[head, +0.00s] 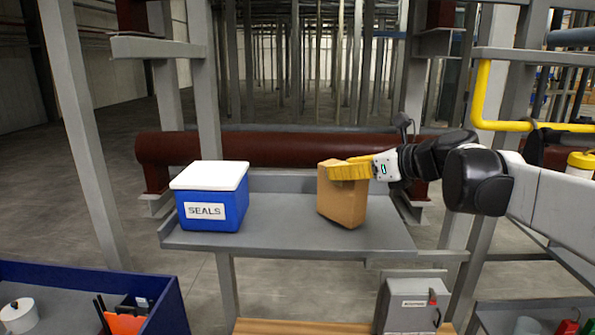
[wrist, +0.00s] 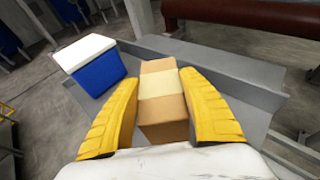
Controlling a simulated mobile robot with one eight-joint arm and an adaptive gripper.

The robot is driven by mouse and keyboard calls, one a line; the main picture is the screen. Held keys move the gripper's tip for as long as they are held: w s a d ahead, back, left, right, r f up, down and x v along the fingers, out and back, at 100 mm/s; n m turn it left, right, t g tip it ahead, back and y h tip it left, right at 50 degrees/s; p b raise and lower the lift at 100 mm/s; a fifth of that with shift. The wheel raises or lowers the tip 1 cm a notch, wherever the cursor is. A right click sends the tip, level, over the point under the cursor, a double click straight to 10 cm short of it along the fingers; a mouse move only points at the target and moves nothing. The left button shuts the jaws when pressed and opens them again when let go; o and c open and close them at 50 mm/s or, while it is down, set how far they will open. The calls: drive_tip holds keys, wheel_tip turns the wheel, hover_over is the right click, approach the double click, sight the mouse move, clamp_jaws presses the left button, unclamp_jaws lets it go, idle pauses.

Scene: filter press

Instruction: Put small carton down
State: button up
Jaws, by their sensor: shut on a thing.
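The small carton (head: 341,202) is a brown cardboard box at the right part of the grey shelf. In the wrist view its top with a pale tape band (wrist: 162,85) faces me. My gripper (head: 343,170) has yellow fingers and reaches in from the right. It is shut on the upper part of the carton, with one finger on each side, as the wrist view (wrist: 158,108) shows. In the head view the carton looks slightly tilted. Its lower edge is at or just above the shelf surface; I cannot tell whether it touches.
A blue box with a white lid, labelled SEALS (head: 211,206), stands on the shelf (head: 280,225) left of the carton. Bare shelf lies between them. A dark red pipe (head: 260,147) runs behind. Grey posts frame the shelf, and a blue bin (head: 165,312) stands front left.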

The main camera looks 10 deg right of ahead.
drive_tip(key=shift+s+f, duration=0.1)
drive_tip(key=shift+f, duration=0.45)
drive_tip(key=shift+f, duration=0.1)
drive_tip(key=o, duration=1.3)
drive_tip(key=shift+o, duration=0.2)
